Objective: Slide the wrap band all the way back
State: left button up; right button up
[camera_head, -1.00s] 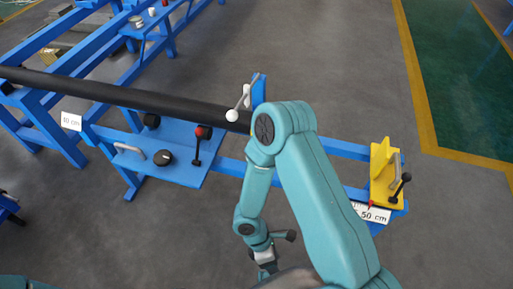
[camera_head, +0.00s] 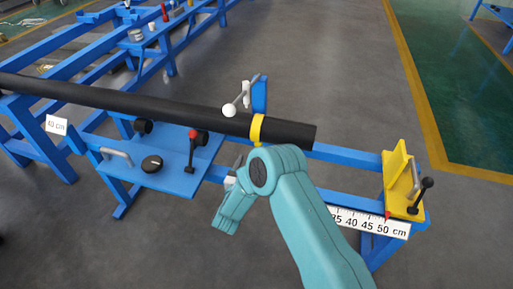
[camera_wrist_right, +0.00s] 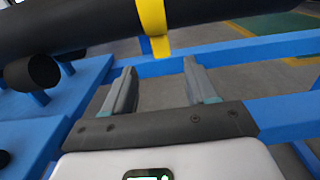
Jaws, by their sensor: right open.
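The wrap band is a yellow ring (camera_head: 257,130) around the long black tube (camera_head: 180,108), near the tube's right end. In the right wrist view the band (camera_wrist_right: 152,18) has a short tab hanging below the tube. My right gripper (camera_wrist_right: 158,66) is open and empty. Its two fingers point toward the tube, with the band's tab ahead between them; no contact shows. In the head view the right gripper (camera_head: 236,172) is just below the tube, left of the band, mostly hidden by my arm. My left gripper is not in view.
A blue frame carries a panel (camera_head: 168,160) with a handle, black knob and red-topped lever. A white-ball lever (camera_head: 230,110) stands by the tube. A yellow bracket (camera_head: 400,185) and ruler (camera_head: 370,222) sit at right. The tube's right end is free.

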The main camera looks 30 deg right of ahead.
jog(key=x, duration=0.9)
jog(key=shift+b, duration=0.45)
